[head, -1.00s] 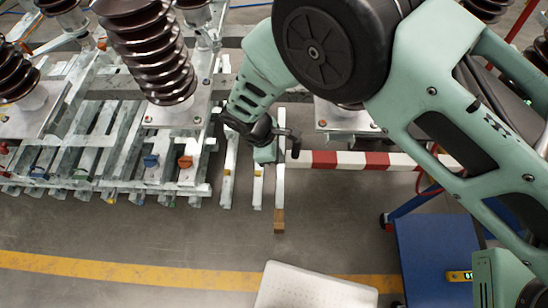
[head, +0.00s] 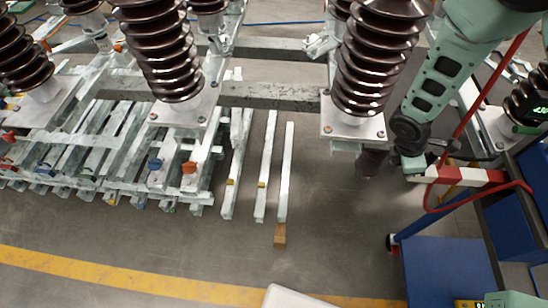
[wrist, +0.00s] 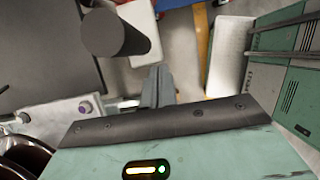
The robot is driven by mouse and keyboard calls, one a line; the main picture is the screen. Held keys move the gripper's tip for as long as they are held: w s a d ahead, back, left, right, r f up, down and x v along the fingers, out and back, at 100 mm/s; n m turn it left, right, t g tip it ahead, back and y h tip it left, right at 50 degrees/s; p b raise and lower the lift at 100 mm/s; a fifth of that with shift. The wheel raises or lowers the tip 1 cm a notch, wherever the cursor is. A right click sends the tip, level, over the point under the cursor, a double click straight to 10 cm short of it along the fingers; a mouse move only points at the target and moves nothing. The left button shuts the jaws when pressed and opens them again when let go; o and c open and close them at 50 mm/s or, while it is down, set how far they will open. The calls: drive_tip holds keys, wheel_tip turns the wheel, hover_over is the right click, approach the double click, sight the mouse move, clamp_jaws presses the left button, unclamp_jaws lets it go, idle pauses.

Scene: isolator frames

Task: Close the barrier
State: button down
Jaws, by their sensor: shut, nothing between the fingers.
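The barrier (head: 470,176) is a red-and-white striped bar at the right in the head view. Its near-left end lies just beside and below my gripper, and its right part runs behind a red cable and dark equipment. My gripper (head: 447,145) is empty and its fingers are together. In the wrist view the closed grey fingers (wrist: 158,86) point away over the grey floor. I cannot tell whether the gripper touches the barrier. The barrier is not clearly recognisable in the wrist view.
A brown ribbed insulator (head: 375,60) on a metal base stands left of my arm. A dark cylinder (head: 372,163) is below it. A blue cart (head: 440,260) stands at lower right. Metal bars (head: 268,165) lie left of centre. The floor between them and the cart is open.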

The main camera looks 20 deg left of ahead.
sight(463, 177)
drive_tip(key=w+d, duration=0.1)
drive_tip(key=d, duration=0.5)
drive_tip(key=w+d+b, duration=0.1)
drive_tip(key=w+d, duration=0.1)
drive_tip(key=d, duration=0.5)
drive_tip(key=w+d, duration=0.1)
drive_tip(key=d, duration=0.5)
drive_tip(key=shift+w+d, duration=0.15)
drive_tip(key=shift+w, duration=0.2)
drive_tip(key=shift+r, duration=0.1)
drive_tip(key=shift+a, duration=0.45)
drive_tip(key=a, duration=0.1)
drive_tip(key=s+a, duration=0.1)
drive_tip(key=a, duration=0.1)
drive_tip(key=shift+a, duration=0.15)
drive_tip(key=s+a+r+m+y+b, duration=0.2)
drive_tip(key=s+a+r+m+b, duration=0.3)
drive_tip(key=a+r, duration=0.8)
drive_tip(key=s+a+r+m+y, duration=0.1)
drive_tip(key=s+a+r+m, duration=0.1)
drive_tip(key=s, duration=0.5)
drive_tip(key=s+a+r+m+y, duration=0.1)
drive_tip(key=s+a+r+m, duration=0.2)
drive_tip(key=s, duration=0.5)
drive_tip(key=s+a+r+m+g, duration=0.1)
drive_tip(key=s+a+r+m, duration=0.2)
drive_tip(key=s, duration=0.5)
drive_tip(key=shift+a+y+b, duration=0.3)
drive_tip(key=shift+a+y, duration=0.1)
drive_tip(key=shift+a, duration=0.5)
